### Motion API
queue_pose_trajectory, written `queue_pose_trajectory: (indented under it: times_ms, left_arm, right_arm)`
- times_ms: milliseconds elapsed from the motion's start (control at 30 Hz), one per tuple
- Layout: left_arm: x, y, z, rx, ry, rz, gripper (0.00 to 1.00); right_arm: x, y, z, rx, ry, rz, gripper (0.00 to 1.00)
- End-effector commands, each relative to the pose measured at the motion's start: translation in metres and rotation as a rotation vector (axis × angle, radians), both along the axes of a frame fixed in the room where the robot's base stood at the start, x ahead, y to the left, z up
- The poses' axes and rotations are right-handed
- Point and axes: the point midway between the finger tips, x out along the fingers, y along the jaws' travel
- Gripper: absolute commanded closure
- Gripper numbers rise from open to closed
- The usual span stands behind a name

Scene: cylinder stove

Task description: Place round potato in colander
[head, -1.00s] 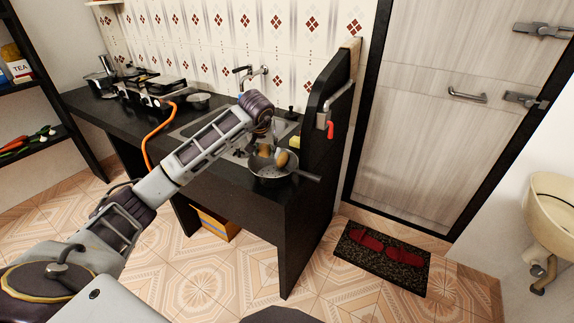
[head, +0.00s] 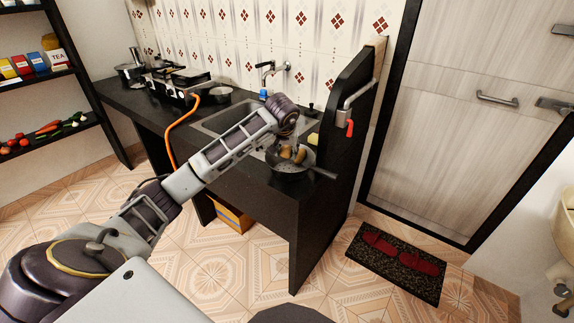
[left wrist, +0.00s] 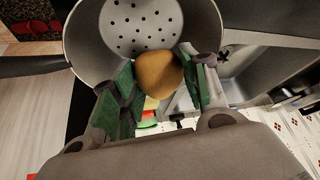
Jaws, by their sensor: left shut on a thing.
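The round potato (left wrist: 158,76) is brown and sits between the green-padded fingers of my left gripper (left wrist: 157,68) in the left wrist view. The gripper is shut on it. The grey colander (left wrist: 150,20), with its perforated bottom, lies just beyond the potato in that view. In the head view the colander (head: 291,175) stands at the right front of the dark counter, its handle pointing right. My left gripper (head: 293,152) is over it, with brown showing on both sides of a finger. Whether the potato touches the colander cannot be told. My right gripper is not in view.
The sink (head: 225,118) and tap (head: 272,70) are behind my left arm. A dark upright panel (head: 338,105) closes the counter's right end, near the gripper. A stove (head: 180,88) and a metal pan (head: 216,95) are further left on the counter.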

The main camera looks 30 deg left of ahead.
Motion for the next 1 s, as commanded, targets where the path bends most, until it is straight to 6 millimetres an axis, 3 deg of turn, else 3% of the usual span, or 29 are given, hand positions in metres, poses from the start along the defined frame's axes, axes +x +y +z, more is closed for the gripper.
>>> queue_pose_trajectory:
  times_ms: [300,767,1000]
  left_arm:
    - [0.000,-0.001,-0.035,-0.002,0.000,-0.001,0.74]
    - [0.000,0.000,-0.040,0.000,-0.001,0.000,0.74]
    - [-0.001,0.000,-0.057,-0.002,0.002,0.001,0.74]
  right_arm:
    - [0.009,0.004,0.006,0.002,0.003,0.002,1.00]
    - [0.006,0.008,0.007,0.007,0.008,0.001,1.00]
    - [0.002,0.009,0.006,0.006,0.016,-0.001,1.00]
